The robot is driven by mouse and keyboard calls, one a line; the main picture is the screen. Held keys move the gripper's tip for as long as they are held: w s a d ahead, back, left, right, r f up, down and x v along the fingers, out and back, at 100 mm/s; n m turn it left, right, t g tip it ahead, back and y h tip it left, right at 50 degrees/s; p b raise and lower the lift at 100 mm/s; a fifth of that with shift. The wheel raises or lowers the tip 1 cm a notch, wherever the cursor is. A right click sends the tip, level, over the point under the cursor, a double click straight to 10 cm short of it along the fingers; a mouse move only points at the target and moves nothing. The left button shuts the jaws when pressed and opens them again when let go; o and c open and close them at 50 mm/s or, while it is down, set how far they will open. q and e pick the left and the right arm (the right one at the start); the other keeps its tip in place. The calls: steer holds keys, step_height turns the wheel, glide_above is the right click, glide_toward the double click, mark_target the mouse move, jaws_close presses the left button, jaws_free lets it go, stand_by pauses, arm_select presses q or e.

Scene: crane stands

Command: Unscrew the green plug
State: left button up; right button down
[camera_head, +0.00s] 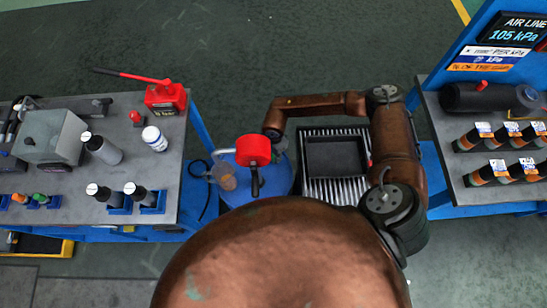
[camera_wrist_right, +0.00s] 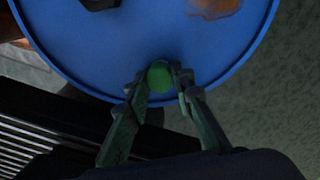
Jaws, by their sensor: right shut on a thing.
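The green plug (camera_wrist_right: 159,76) sits on the top of the blue drum (camera_wrist_right: 110,50), near its rim, in the right wrist view. My right gripper (camera_wrist_right: 160,72) is shut on the plug, with one finger on each side of it. In the head view my right gripper (camera_head: 277,143) points down at the far part of the blue drum (camera_head: 278,185), and the plug is hidden there. My left gripper is not in view.
A red-headed device (camera_head: 253,150) stands over the drum, close left of my right gripper. A ribbed grate with a dark tray (camera_head: 336,157) lies right of the drum. Benches with bottles (camera_head: 104,149) and dark cylinders (camera_head: 492,172) flank both sides.

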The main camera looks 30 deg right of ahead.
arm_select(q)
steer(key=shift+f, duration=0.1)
arm_select(e)
steer(key=n+b, duration=0.1)
steer(key=n, duration=0.1)
steer(key=shift+f+n, duration=0.15)
steer(key=shift+n, duration=0.25)
steer(key=shift+n+b, duration=0.65)
steer(key=shift+n, duration=0.35)
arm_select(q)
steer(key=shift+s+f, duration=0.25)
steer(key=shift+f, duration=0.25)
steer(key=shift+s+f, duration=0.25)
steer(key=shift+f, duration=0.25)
arm_select(e)
steer(key=shift+r, duration=0.2)
steer(key=shift+n, duration=0.3)
